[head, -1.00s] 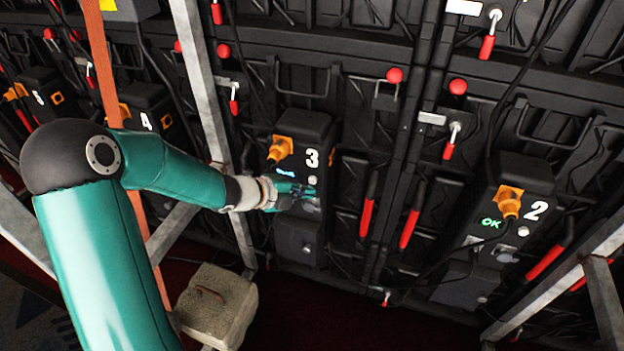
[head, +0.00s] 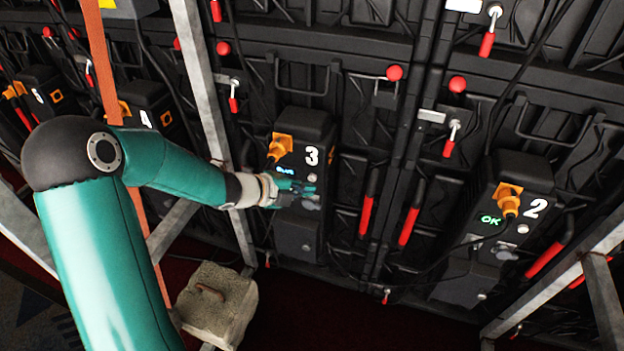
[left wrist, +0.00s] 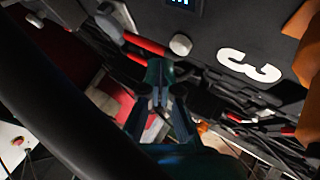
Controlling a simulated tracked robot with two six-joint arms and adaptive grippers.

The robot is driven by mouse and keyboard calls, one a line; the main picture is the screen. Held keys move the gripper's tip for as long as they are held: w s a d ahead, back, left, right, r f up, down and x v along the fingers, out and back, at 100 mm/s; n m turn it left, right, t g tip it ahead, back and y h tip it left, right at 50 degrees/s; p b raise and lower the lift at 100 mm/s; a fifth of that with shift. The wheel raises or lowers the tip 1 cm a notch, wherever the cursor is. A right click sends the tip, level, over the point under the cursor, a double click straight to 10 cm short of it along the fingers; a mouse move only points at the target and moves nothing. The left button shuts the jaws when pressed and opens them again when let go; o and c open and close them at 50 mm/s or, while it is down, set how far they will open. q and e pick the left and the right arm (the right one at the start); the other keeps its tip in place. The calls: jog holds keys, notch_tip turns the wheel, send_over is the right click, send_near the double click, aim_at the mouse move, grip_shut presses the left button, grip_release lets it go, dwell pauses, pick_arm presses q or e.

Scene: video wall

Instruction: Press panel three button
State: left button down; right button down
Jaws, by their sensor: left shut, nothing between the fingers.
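The panel three box (head: 318,130) is black with a white 3, an orange connector and a small lit display (head: 286,170) that appears to read BLUE. A round pale button (head: 312,177) sits below the number; it also shows in the left wrist view (left wrist: 180,44). My left gripper (head: 312,188) is shut and empty, in front of the box just below the button. In the left wrist view its fingertips (left wrist: 160,66) lie close to the button, and a gap shows in the picture. I cannot tell the depth between them. My right gripper is not in view.
The panel two box (head: 525,172) with a green OK display stands at the right. The panel four box (head: 146,97) is at the left. A grey metal upright (head: 200,80) stands close to my left forearm. A stone-like weight (head: 215,305) with a handle sits below.

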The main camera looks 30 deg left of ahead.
pick_arm(q)
jog(key=shift+w+r, duration=0.1)
jog(key=shift+w, duration=0.15)
dwell(0.3)
jog(key=shift+w+a, duration=0.1)
jog(key=shift+w, duration=0.1)
jog(key=shift+w+a+p, duration=0.1)
jog(key=shift+w+p, duration=0.25)
jog(key=shift+w, duration=0.05)
dwell(0.8)
jog(key=shift+s, duration=0.15)
jog(key=shift+s+d+b, duration=0.2)
jog(key=shift+s+b, duration=0.25)
jog(key=shift+s, duration=0.25)
jog(key=shift+s+d+b, duration=0.2)
jog(key=shift+s+b, duration=0.1)
jog(key=shift+s, duration=0.5)
jog(key=shift+s+d+b, duration=0.2)
jog(key=shift+s+b, duration=0.1)
jog(key=shift+s, duration=0.55)
jog(key=shift+s+d+b, duration=0.2)
jog(key=shift+s+b, duration=0.1)
jog(key=shift+s, duration=0.5)
